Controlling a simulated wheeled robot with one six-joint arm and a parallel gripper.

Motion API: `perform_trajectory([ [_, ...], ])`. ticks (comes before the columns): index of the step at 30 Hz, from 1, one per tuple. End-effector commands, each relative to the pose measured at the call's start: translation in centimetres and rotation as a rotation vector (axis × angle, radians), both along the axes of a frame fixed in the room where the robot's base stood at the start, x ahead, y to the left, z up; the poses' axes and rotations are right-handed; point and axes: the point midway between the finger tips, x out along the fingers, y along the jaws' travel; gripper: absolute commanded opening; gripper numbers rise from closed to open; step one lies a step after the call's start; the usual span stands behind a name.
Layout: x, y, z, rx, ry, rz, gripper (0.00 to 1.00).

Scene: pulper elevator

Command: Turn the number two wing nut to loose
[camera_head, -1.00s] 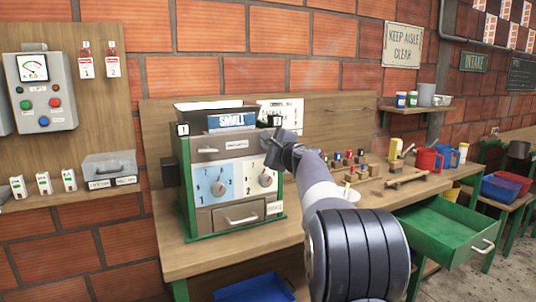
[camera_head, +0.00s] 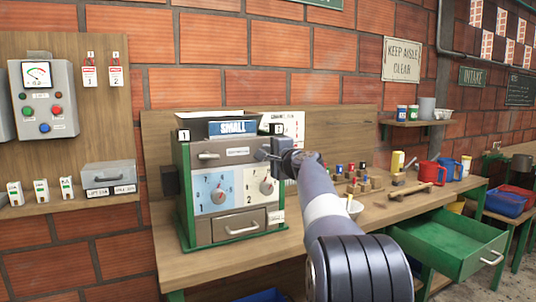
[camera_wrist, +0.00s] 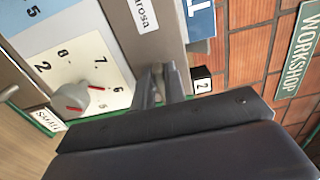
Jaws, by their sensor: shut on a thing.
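The green and grey machine (camera_head: 198,160) stands on the bench, with a number 1 tag (camera_head: 184,135) at its upper left and a number 2 tag (camera_head: 277,128) at its upper right. My gripper (camera_head: 264,153) is at the upper right of its front, just below the number 2 tag. In the wrist view my gripper (camera_wrist: 160,84) is shut on the number two wing nut, beside the number 2 tag (camera_wrist: 202,80). The fingers hide most of the nut, so its angle cannot be told.
A dial with a red pointer (camera_wrist: 76,98) sits below the gripper on the machine front. A drawer handle (camera_head: 243,230) is lower down. A green drawer (camera_head: 445,235) stands open at the right of the bench. Several small parts lie on the bench right of my arm.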

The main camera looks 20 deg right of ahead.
Motion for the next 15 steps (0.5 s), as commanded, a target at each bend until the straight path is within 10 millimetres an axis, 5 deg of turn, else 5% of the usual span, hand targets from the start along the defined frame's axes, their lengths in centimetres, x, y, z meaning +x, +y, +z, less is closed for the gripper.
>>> perform_trajectory([
  [5, 0.03, -0.49, -0.41, 0.002, 0.006, -0.01, 0.0],
  [6, 0.03, -0.49, -0.4, 0.002, 0.005, -0.01, 0.13],
  [15, 0.0, -0.27, -0.15, 0.002, 0.002, -0.006, 0.36],
])
